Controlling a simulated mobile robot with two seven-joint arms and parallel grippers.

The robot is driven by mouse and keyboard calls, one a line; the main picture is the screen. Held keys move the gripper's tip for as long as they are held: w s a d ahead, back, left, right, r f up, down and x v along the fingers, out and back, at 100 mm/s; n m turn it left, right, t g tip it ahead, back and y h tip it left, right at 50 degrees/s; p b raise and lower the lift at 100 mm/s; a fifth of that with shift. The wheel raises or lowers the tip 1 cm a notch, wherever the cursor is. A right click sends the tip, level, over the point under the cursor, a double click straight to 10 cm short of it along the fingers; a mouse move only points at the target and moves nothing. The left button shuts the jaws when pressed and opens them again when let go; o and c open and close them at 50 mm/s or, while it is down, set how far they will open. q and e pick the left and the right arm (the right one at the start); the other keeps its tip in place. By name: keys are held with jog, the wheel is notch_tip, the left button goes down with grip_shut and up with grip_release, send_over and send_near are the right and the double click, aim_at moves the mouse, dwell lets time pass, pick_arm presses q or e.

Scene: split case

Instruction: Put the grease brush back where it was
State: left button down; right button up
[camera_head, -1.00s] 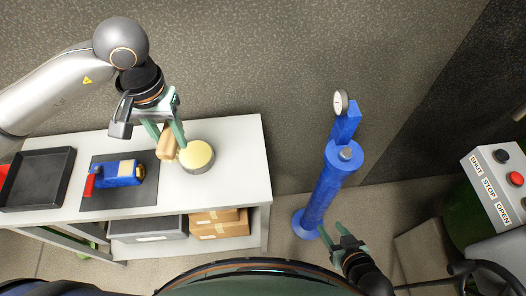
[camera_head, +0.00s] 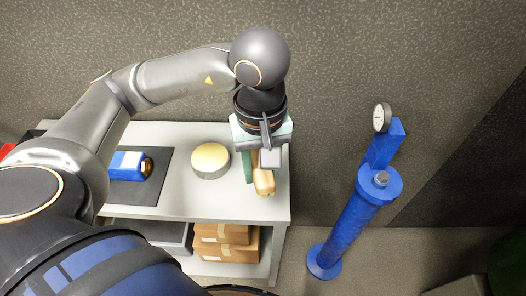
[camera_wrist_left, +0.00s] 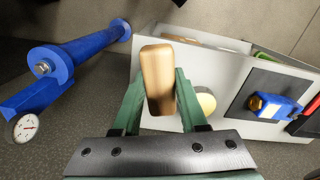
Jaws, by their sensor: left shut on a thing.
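The grease brush shows as a tan wooden block-like handle (camera_head: 264,184) in the head view. My left gripper (camera_head: 259,172) is shut on it, near the right end of the white bench top and to the right of the round tin with pale yellow grease (camera_head: 210,160). In the left wrist view the brush handle (camera_wrist_left: 157,72) sits between the green fingers, and the tin (camera_wrist_left: 206,101) is partly hidden behind a finger. The bristles are not visible. I cannot tell how high the brush is above the bench. My right gripper is out of view.
A blue tool (camera_head: 128,165) lies on a dark mat (camera_head: 152,202) on the bench (camera_head: 215,205). Cardboard boxes (camera_head: 225,250) stand on the shelf below. A blue post with a gauge (camera_head: 345,228) stands on the floor to the right.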

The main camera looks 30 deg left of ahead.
pick_arm(q)
jog(key=shift+s+a+f+n+b, duration=0.1)
jog(key=shift+s+f+n+b, duration=0.3)
jog(key=shift+f+n, duration=0.2)
jog(key=shift+w+a+f, duration=0.15)
jog(key=shift+w+f, duration=0.05)
jog(key=shift+w, duration=0.15)
jog(key=w+a+f, duration=0.2)
jog(key=w, duration=0.1)
jog(key=w+a+f+b, duration=0.1)
jog(key=w+a+f, duration=0.1)
jog(key=w+f, duration=0.1)
jog(key=w+a+f, duration=0.2)
jog(key=w+f, duration=0.1)
jog(key=w, duration=0.1)
jog(key=shift+w+a, duration=0.1)
jog(key=shift+a, duration=0.05)
jog(key=shift+w+a+f, duration=0.1)
jog(key=shift+w+f, duration=0.05)
jog(key=shift+f, duration=0.1)
jog(key=f, duration=0.3)
jog(key=shift+w+a+f, duration=0.2)
jog(key=shift+w+f, duration=0.1)
jog(key=shift+f, duration=0.1)
jog(key=shift+f, duration=0.2)
